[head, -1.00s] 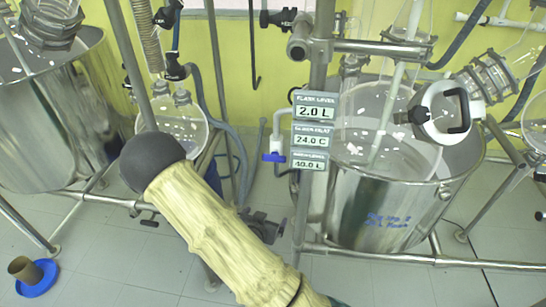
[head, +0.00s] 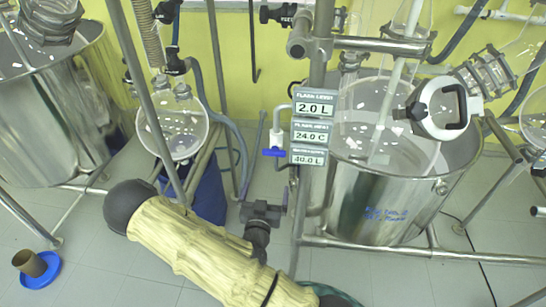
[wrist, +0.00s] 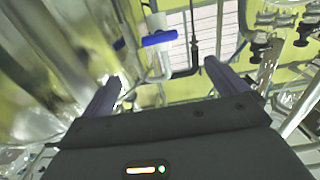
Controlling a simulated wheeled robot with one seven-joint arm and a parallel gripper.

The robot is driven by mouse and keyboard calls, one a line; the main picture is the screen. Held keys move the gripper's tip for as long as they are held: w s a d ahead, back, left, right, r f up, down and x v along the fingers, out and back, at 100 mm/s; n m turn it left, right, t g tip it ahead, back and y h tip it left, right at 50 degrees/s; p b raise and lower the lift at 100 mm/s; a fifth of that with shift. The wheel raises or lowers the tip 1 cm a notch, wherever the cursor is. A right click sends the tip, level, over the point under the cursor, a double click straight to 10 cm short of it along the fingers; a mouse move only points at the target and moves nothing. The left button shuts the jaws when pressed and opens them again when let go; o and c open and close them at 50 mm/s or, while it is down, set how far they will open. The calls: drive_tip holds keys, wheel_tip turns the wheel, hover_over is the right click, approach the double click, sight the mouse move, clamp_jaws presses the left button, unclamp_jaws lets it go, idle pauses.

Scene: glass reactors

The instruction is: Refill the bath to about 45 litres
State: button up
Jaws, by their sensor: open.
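The steel bath (head: 375,205) stands at the right in the head view, with a round glass flask inside it. The display (head: 315,133) on the post beside it reads flask level 2.0 L, a middle line of 24.0 C and a small bottom line that looks like 40.0 L. A tap with a blue handle (head: 273,153) hangs on a white pipe left of the display. The handle (wrist: 159,39) lies roughly crosswise in the wrist view, ahead of and between the fingertips. My gripper (wrist: 158,78) is open and empty, apart from the handle.
A metal post (head: 312,60) and lower rail (head: 400,250) frame the bath. Another steel vessel (head: 45,110) and a round glass flask (head: 172,128) stand left. A brown cup on a blue dish (head: 38,272) is on the floor at lower left. Hoses hang behind the tap.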

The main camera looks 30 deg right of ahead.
sight(273, 155)
drive_tip(key=b+x, duration=0.2)
drive_tip(key=b, duration=0.1)
drive_tip(key=b+x, duration=0.1)
drive_tip(key=b, duration=0.3)
drive_tip(key=shift+w+f, duration=0.2)
drive_tip(key=shift+w, duration=0.2)
drive_tip(key=b, duration=0.2)
drive_tip(key=shift+w+d+b, duration=0.15)
drive_tip(key=shift+d+b, duration=0.2)
drive_tip(key=p+x, duration=0.1)
drive_tip(key=x, duration=0.4)
drive_tip(key=p+x, duration=0.2)
drive_tip(key=x, duration=0.3)
drive_tip(key=shift+w+d+r, duration=0.25)
drive_tip(key=shift+d, duration=0.05)
drive_tip(key=shift+w+d, duration=0.2)
drive_tip(key=shift+w, duration=0.2)
drive_tip(key=shift+c, duration=0.5)
drive_tip(key=c, duration=0.9)
